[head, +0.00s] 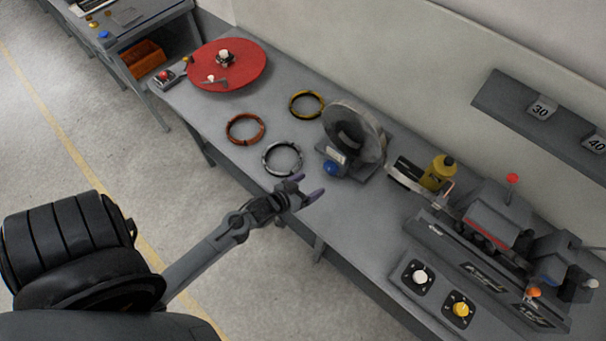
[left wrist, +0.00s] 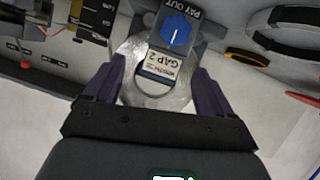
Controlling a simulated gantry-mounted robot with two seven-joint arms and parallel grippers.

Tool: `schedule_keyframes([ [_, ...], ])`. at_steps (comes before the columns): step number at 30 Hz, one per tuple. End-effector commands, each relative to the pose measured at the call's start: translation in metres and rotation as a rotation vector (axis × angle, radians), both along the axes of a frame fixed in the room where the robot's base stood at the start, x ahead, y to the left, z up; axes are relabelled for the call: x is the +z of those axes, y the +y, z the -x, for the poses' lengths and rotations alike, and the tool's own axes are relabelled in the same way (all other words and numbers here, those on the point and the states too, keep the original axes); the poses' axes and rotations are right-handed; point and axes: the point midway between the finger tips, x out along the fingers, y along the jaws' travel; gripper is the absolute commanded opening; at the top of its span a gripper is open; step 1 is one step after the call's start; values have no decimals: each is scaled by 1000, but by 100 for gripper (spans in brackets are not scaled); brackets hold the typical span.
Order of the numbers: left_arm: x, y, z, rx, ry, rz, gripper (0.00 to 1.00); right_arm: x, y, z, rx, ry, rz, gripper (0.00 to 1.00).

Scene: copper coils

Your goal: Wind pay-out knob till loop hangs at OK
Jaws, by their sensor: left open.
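The blue pay-out knob (head: 331,169) sits at the front of a grey spool stand (head: 353,138) on the bench. In the left wrist view the blue knob (left wrist: 174,30) bears a white pointer line, with the words PAY OUT beside it. A white card (left wrist: 160,65) reading GAP 2 lies just below the knob there. My left gripper (head: 305,190) is open and empty, in front of the knob and apart from it. In the left wrist view its fingers (left wrist: 156,78) stand either side of the card. I cannot make out the hanging loop or an OK mark. My right gripper is out of view.
Orange (head: 245,129), silver (head: 282,158) and yellow (head: 306,103) coils lie left of the stand. A red disc (head: 228,66) is at the far left. The bench front by my gripper is clear.

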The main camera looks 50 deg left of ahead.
Motion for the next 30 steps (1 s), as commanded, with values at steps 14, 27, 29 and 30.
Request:
schedule_keyframes([
  [14, -34, 15, -36, 42, -14, 12, 84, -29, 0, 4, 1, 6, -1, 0],
  [27, -60, 19, -98, 42, -13, 11, 84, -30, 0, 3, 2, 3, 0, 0],
  [29, -62, 20, -103, 42, -13, 12, 84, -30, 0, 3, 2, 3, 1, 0],
  [30, -64, 20, -106, 42, -13, 12, 84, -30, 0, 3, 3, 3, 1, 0],
])
